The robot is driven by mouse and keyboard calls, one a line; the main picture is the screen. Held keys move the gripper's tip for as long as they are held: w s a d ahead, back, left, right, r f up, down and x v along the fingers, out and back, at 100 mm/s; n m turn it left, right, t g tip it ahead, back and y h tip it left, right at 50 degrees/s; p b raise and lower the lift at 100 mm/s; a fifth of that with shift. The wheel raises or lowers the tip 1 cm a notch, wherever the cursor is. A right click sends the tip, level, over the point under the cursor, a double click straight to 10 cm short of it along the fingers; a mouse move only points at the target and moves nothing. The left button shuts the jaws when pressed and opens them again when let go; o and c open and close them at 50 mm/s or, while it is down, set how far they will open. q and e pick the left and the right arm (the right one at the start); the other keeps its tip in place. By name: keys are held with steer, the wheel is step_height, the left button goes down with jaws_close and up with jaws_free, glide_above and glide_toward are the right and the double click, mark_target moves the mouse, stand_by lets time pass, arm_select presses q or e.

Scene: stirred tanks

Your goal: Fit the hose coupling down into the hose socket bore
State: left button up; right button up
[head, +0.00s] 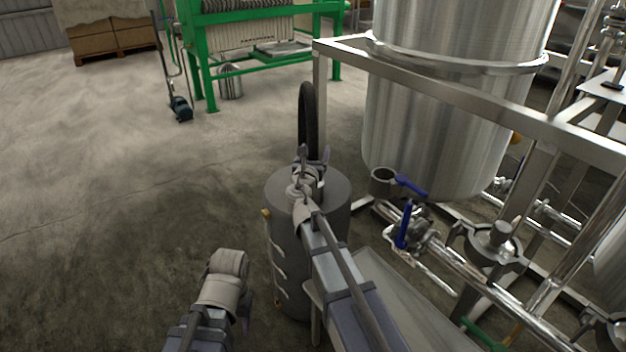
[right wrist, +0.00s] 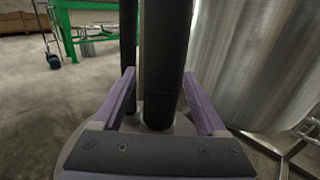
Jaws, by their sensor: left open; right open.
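The black hose coupling (right wrist: 165,65) stands upright on the grey drum in the right wrist view. My right gripper (right wrist: 160,95) is open, with one purple finger on each side of the coupling; I cannot tell whether either touches it. In the head view my right gripper (head: 314,156) is over the drum, and its wrist hides the coupling's lower part. The hose socket (head: 383,180) is a short, open-topped steel cup right of the drum, on the tank frame. My left gripper (head: 247,304) is open and low at the bottom, left of the drum, apart from both.
The grey drum (head: 335,192) stands beside the steel frame (head: 450,90) and the large tank (head: 420,140). Blue valve handles (head: 404,226) and pipes (head: 465,265) are close to the socket. A black hose (head: 305,105) arches behind my right gripper.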

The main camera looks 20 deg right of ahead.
jaws_close()
stand_by(0.6)
stand_by(0.8)
